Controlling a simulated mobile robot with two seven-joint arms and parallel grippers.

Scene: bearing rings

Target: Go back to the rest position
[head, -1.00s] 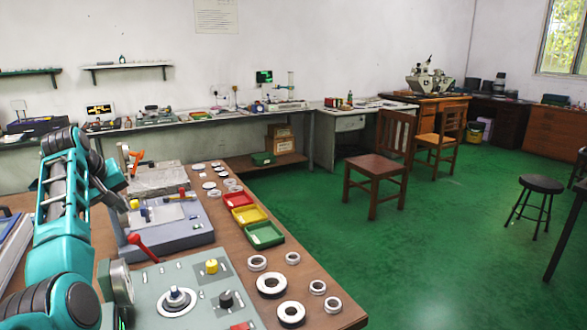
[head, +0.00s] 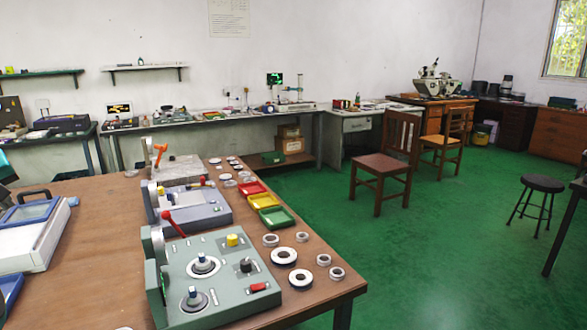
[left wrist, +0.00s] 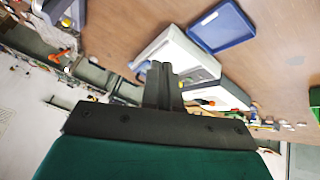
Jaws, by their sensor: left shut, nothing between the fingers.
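My left gripper (left wrist: 162,85) shows in the left wrist view with its two dark fingers together and nothing between them. It is clear of the things seen beyond it. In the head view only a small teal and dark piece of my left arm shows at the left edge; the fingers cannot be made out there. My right gripper is in neither view. Several bearing rings, such as a large one (head: 300,279), lie on the right part of the brown table (head: 100,230).
A grey-green test fixture (head: 215,270) and more devices stand along the table. Red, yellow and green trays (head: 276,218) line its right side. A white device with a blue lid (head: 32,235) is at the left. A blue tray (left wrist: 222,25) shows in the wrist view. Green floor lies right.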

